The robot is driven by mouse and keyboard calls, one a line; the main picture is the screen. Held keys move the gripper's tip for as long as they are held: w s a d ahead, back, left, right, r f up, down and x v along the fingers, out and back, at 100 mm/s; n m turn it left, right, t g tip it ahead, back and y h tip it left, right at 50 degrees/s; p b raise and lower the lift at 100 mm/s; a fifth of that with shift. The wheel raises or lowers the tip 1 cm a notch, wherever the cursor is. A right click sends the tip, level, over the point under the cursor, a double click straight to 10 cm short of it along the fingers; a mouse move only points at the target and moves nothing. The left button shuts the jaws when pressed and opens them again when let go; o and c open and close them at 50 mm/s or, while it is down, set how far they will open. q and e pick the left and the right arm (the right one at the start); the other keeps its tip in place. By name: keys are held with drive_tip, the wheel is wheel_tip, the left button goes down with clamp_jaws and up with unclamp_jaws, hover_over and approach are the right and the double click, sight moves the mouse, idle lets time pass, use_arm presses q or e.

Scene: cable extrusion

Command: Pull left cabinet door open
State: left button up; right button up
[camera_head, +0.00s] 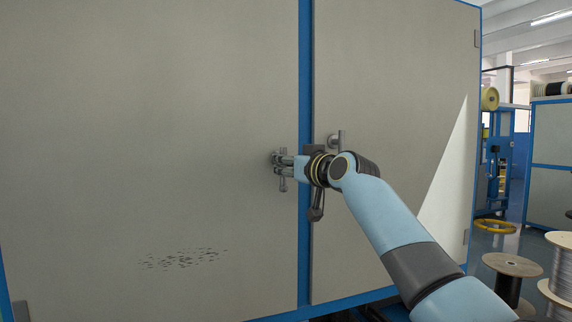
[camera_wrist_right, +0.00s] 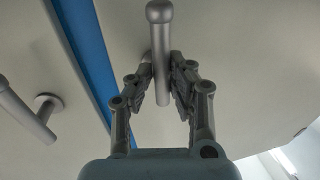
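The grey left cabinet door (camera_head: 140,130) fills the left of the head view and looks closed, flush with the blue frame strip. Its handle (camera_head: 283,184) is a short metal bar near the door's right edge. My right gripper (camera_head: 279,164) reaches it from the right, across the strip. In the right wrist view the handle bar (camera_wrist_right: 160,40) stands between the two fingers of my right gripper (camera_wrist_right: 162,85), which converge closely on both its sides and look shut on it. My left gripper is in neither view.
The grey right door (camera_head: 390,80) has its own handle (camera_head: 342,139), just beyond my right wrist; it also shows in the wrist view (camera_wrist_right: 25,112). Cable spools (camera_head: 512,265) stand on the floor at the right. A yellow ring (camera_head: 495,226) lies behind them.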

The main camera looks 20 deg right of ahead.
clamp_jaws()
drive_tip(key=m, duration=0.3)
drive_tip(key=shift+a+m+t+p, duration=0.2)
drive_tip(key=shift+m+t+p, duration=0.2)
drive_tip(key=m, duration=0.2)
drive_tip(key=m+p, duration=0.1)
drive_tip(key=m, duration=0.2)
drive_tip(key=shift+a+r+t, duration=0.15)
drive_tip(key=shift+t, duration=0.15)
drive_tip(key=m+p, duration=0.1)
drive_tip(key=m, duration=0.1)
drive_tip(key=m+h+p, duration=0.1)
drive_tip(key=m+p, duration=0.1)
drive_tip(key=m, duration=0.1)
drive_tip(key=shift+a+r+t+h, duration=0.1)
drive_tip(key=shift+r+t+h, duration=0.05)
drive_tip(key=shift+t+h, duration=0.2)
drive_tip(key=m+h+p, duration=0.1)
drive_tip(key=m+p, duration=0.1)
drive_tip(key=m, duration=0.3)
drive_tip(key=shift+t, duration=0.25)
drive_tip(key=shift+r+m, duration=0.1)
drive_tip(key=shift+m, duration=0.2)
drive_tip(key=shift+h, duration=0.25)
